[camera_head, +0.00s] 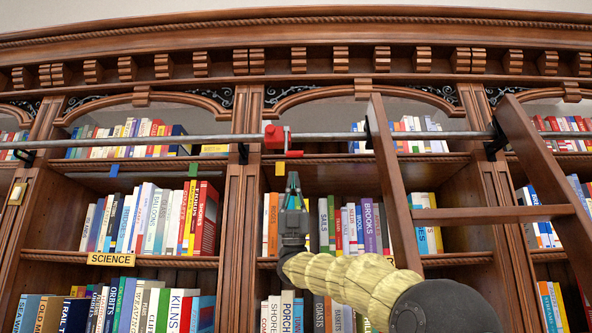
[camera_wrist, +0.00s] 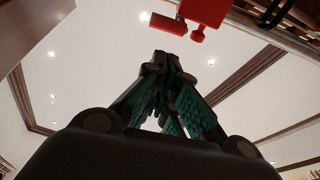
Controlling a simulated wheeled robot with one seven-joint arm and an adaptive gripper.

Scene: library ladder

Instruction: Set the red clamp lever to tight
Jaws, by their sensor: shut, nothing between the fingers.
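The red clamp (camera_head: 274,136) sits on the grey rail (camera_head: 340,136) in front of the bookcase. Its red lever (camera_head: 294,153) sticks out to the right at the clamp's lower side. In the wrist view the clamp body (camera_wrist: 207,10) is at the top edge, partly cut off, with the lever (camera_wrist: 168,24) reaching left. My gripper (camera_head: 293,178) points up just below the lever, with a visible gap in the head view. In the wrist view its fingertips (camera_wrist: 168,58) are together and empty, below the lever.
A wooden ladder (camera_head: 395,190) leans at the rail to the right. Books fill the shelves behind my arm.

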